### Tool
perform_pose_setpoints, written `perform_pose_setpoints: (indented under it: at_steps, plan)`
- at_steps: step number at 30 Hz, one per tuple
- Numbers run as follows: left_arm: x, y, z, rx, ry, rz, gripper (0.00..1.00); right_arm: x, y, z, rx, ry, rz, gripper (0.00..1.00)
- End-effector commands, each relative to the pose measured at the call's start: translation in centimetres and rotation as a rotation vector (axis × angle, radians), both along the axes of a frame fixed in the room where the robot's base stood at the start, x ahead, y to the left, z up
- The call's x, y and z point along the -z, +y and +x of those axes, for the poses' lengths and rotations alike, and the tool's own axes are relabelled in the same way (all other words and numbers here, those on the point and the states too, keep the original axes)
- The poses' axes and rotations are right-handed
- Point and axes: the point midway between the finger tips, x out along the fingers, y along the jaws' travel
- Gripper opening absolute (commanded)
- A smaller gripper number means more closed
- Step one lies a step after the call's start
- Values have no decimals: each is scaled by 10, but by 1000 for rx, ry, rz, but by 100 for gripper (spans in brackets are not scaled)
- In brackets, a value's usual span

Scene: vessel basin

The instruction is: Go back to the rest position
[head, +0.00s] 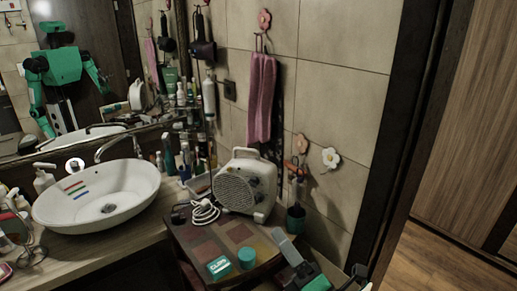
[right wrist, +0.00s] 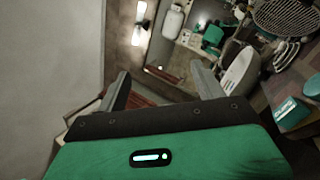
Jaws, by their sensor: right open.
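My right gripper (head: 300,262) is at the lower right of the head view, close to the front right of a small dark table. In the right wrist view its two grey fingers (right wrist: 160,72) stand wide apart with nothing between them. My left gripper is not directly in view. A mirror at the upper left of the head view reflects my green and dark body.
A white vessel basin (head: 125,205) sits on the wooden counter. A white heater (head: 243,187), a teal box (head: 219,267) and a teal round container (head: 247,258) stand on the small table (head: 200,245). Open wooden floor (head: 430,265) lies at the right.

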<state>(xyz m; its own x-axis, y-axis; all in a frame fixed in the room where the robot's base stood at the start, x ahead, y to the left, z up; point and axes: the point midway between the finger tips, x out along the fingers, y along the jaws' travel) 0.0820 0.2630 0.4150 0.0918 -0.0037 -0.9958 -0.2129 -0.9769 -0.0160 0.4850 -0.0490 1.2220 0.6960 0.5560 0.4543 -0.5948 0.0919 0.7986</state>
Motion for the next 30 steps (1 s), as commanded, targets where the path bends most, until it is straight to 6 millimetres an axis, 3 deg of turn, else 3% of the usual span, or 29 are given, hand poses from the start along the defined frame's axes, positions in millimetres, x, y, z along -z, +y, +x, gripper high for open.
perform_pose_setpoints:
  at_steps: [5,8,11,15,18,24,30]
  plan:
    - [0,0,1,0,-1,0,70,52,-69,19,184,451,379,69]
    - [0,0,1,0,-1,0,70,95,-104,14,298,699,586,69]
    - [0,0,1,0,-1,0,70,144,-134,-4,420,939,788,69]
    - [0,0,1,0,-1,0,70,208,-162,-49,607,1249,1044,69]
    - [0,0,1,0,-1,0,70,242,-173,-85,730,1423,1185,69]
    - [0,0,0,0,0,0,70,281,-180,-151,938,1669,1371,69]
    - [0,0,0,0,0,0,70,302,-181,-212,1135,1857,1498,69]
